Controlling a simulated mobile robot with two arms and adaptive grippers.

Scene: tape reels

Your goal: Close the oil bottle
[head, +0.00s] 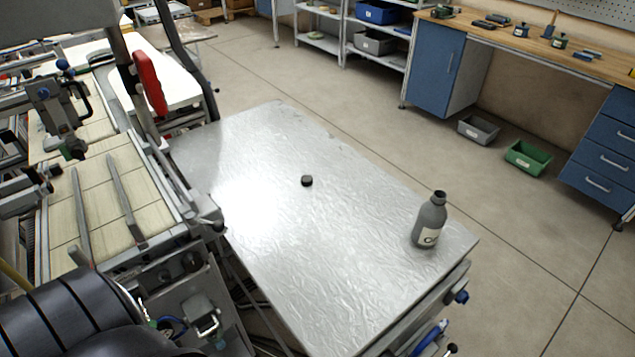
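The grey oil bottle (429,222) stands upright on the right part of the silver metal table. It has a pale label low on its side and a dark open-looking neck with no cap on it. A small dark round cap (307,181) lies on the table near its middle, to the left of the bottle and apart from it. Neither of my grippers shows in the head view.
The metal table (330,270) is otherwise clear. A machine with a tiled bed (105,190) and a red handle (149,83) borders it on the left. A blue-drawered workbench (560,50), a grey bin (478,129) and a green bin (528,156) stand beyond open floor.

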